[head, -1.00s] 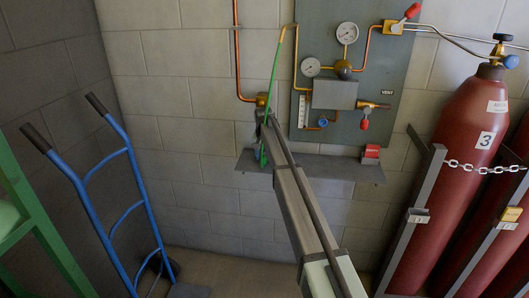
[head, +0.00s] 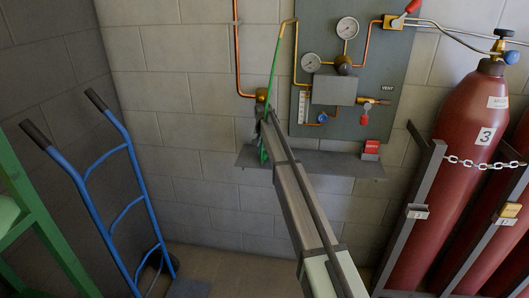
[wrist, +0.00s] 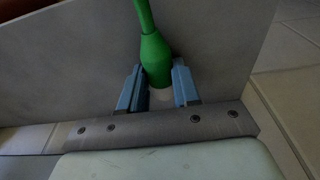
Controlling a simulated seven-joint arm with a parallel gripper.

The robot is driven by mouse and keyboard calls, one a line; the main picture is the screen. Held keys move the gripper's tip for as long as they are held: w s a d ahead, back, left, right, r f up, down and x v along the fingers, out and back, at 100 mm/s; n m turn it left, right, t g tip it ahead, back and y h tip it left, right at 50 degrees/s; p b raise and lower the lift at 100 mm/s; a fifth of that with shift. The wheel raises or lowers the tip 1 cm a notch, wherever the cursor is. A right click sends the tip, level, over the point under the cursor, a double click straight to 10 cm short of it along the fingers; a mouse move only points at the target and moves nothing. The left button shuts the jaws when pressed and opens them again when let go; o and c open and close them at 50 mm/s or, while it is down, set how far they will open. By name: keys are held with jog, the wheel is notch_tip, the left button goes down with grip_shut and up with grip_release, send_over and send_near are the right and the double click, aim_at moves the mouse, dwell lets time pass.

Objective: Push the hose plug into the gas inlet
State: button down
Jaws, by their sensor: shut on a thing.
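A green hose (head: 275,65) hangs from a brass pipe end at the upper left of the grey wall panel (head: 385,75) and runs down to my gripper. In the wrist view, the bulbous green hose plug (wrist: 154,55) stands between the two blue fingers of my gripper (wrist: 160,88), which are shut on it. A pale part shows below the green body. In the head view, my arm hides most of the gripper and plug, at the panel's lower left. I cannot tell which panel fitting is the gas inlet; one with a blue ring (head: 322,117) sits low on the panel.
A grey shelf (head: 335,166) lies below the panel, with a red block (head: 371,149) on it. A brass fitting (head: 262,96) ends a copper pipe beside the hose. Chained red cylinders (head: 450,160) stand right. A blue hand truck (head: 125,205) stands left.

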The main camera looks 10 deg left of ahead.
dwell(0.5)
jog(key=shift+r, duration=2.5)
jog(key=shift+s+r, duration=0.1)
jog(key=shift+r, duration=0.2)
jog(key=s+a+r, duration=0.1)
jog(key=s+r, duration=0.4)
jog(key=r, duration=0.5)
jog(key=s+a+r, duration=0.1)
jog(key=s+r, duration=0.3)
jog(key=r, duration=0.5)
jog(key=w, duration=0.6)
jog(key=shift+w, duration=0.25)
jog(key=shift+w, duration=0.7)
jog(key=c, duration=0.8)
grip_release()
